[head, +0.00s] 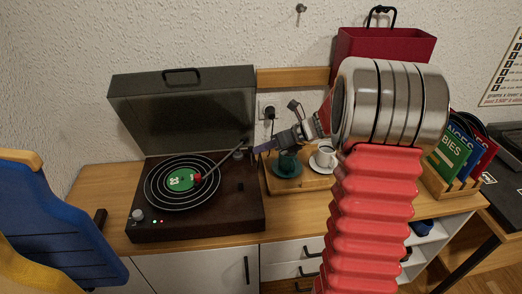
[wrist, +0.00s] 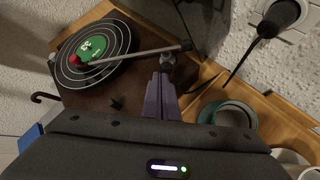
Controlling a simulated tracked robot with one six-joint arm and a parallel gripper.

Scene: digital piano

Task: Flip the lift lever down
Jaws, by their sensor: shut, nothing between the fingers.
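The turntable (head: 150,228) stands on the wooden top with its lid up. Its tonearm (head: 220,166) reaches over the record, with its red head above the green label; the tonearm (wrist: 135,54) also shows in the wrist view. A small dark lever-like piece (head: 240,186) stands on the deck's right side, and in the wrist view (wrist: 116,103). It may be the lift lever; its setting is too small to tell. My gripper (head: 259,148) is shut and empty at the deck's right edge. In the wrist view its purple fingers (wrist: 160,80) end beside the tonearm base, right of the small piece.
A green cup on a saucer (head: 287,168) and a white cup (head: 325,157) stand on a wooden tray close to my gripper. The raised lid (head: 185,105) rises behind the deck. A plug (head: 269,111) hangs at the wall. A book rack stands at right.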

